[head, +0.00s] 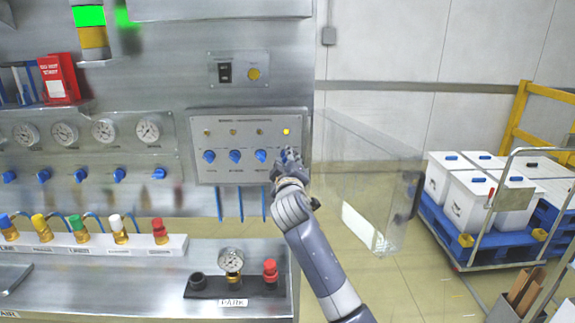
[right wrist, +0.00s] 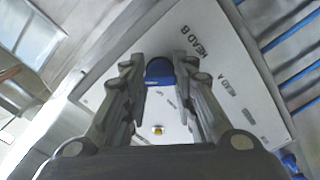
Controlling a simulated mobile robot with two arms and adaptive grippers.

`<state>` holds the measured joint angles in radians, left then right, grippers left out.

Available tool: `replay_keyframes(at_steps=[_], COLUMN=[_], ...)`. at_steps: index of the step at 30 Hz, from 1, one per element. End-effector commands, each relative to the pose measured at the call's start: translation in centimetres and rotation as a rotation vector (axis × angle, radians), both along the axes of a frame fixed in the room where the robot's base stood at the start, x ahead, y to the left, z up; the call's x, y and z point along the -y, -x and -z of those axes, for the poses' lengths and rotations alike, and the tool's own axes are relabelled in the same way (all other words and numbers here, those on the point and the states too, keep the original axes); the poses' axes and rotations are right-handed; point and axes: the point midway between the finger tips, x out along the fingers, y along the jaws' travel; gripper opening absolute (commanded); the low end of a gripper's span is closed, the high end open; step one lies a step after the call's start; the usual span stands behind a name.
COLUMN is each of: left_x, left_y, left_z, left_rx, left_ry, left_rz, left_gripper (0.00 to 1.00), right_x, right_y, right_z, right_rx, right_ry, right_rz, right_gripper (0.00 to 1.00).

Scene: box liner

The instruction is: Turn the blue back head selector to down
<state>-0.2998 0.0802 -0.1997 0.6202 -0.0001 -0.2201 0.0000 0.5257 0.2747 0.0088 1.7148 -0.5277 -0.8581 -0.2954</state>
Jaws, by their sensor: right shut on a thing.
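A grey control panel (head: 221,176) on the steel wall carries a row of blue selector knobs. Three show in the head view: the left one (head: 209,156), the middle one (head: 235,156) and another (head: 260,155). My right gripper (head: 287,158) is at the right end of the row and covers the knob there. In the right wrist view its fingers (right wrist: 159,88) are shut around a blue knob (right wrist: 159,68), beside the label "HEAD B". The knob's exact pointing direction is hard to tell. A lit yellow lamp (head: 286,131) sits above it. My left gripper is not in view.
A clear panel (head: 355,180) stands just right of my right arm. Gauges (head: 148,130) and more blue knobs (head: 119,174) line the wall at left. Colored valves (head: 160,231) sit below. A cart with white boxes (head: 466,200) stands at right.

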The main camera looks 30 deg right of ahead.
Motion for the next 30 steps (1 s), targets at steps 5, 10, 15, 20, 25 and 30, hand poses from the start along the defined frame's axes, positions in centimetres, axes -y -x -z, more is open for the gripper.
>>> replay_keyframes(at_steps=[5,10,15,20,25,30], left_x=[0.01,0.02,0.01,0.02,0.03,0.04], left_y=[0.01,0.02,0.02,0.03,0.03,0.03], left_z=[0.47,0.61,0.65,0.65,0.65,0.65], left_rx=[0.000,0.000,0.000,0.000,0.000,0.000], left_ry=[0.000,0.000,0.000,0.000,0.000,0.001], left_rz=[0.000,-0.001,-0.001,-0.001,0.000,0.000], left_gripper=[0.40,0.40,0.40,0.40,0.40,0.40], right_x=[-0.05,-0.04,-0.01,-0.02,-0.02,-0.03], right_y=[-0.03,-0.04,-0.03,-0.03,-0.03,-0.03], right_z=[0.20,0.15,0.10,0.09,0.09,0.08], right_rx=[0.041,0.064,0.072,0.073,0.073,0.073], right_ry=[-0.072,-0.109,-0.121,-0.123,-0.123,-0.122], right_rz=[0.000,-0.001,-0.001,-0.001,-0.001,0.000], right_gripper=[0.02,0.02,0.02,0.02,0.02,0.46])
